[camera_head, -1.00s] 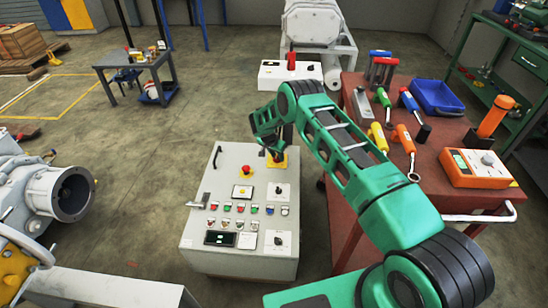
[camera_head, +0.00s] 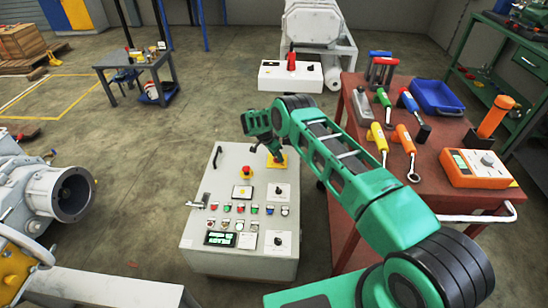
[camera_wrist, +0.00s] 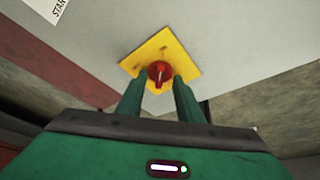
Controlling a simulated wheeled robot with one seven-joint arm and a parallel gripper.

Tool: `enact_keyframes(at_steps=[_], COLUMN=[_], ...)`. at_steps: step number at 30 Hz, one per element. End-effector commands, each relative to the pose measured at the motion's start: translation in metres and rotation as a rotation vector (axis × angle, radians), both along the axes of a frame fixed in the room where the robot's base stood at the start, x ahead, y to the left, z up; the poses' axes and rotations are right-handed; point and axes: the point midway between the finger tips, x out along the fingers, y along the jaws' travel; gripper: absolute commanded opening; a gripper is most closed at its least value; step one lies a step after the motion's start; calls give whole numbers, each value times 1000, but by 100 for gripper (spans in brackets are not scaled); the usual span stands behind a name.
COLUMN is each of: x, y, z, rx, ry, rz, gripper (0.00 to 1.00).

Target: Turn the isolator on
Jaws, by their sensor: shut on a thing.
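The isolator is a red rotary knob (camera_wrist: 160,74) on a square yellow plate (camera_wrist: 161,52), seen in the wrist view. In the head view the yellow plate (camera_head: 284,160) is at the top right of the grey control panel (camera_head: 215,184), and the knob is hidden by my gripper (camera_head: 276,157). In the wrist view my gripper (camera_wrist: 159,80) has its two green fingers on either side of the knob, shut on it. The panel's small display (camera_head: 220,239) is lit with green text.
The panel also carries a red emergency button (camera_head: 246,172), rows of small coloured buttons and two black selectors. A red table (camera_head: 440,165) with tools and an orange meter (camera_head: 478,167) stands to the right, close to my arm.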

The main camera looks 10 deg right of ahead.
Motion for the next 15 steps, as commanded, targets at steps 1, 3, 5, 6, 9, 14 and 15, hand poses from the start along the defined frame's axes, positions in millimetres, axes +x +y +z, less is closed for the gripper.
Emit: enact_keyframes(at_steps=[1, 3, 5, 6, 9, 14, 15], x=[7, 7, 7, 6, 5, 4, 4], y=[15, 15, 15, 14, 11, 8, 7], z=[4, 5, 5, 4, 4, 2, 2], rx=[18, 18, 18, 17, 15, 11, 10], ry=[-16, -16, -16, -15, -12, -9, -8], rz=[18, 18, 18, 17, 15, 12, 11], gripper=[11, 11, 48, 48, 48, 48, 48])
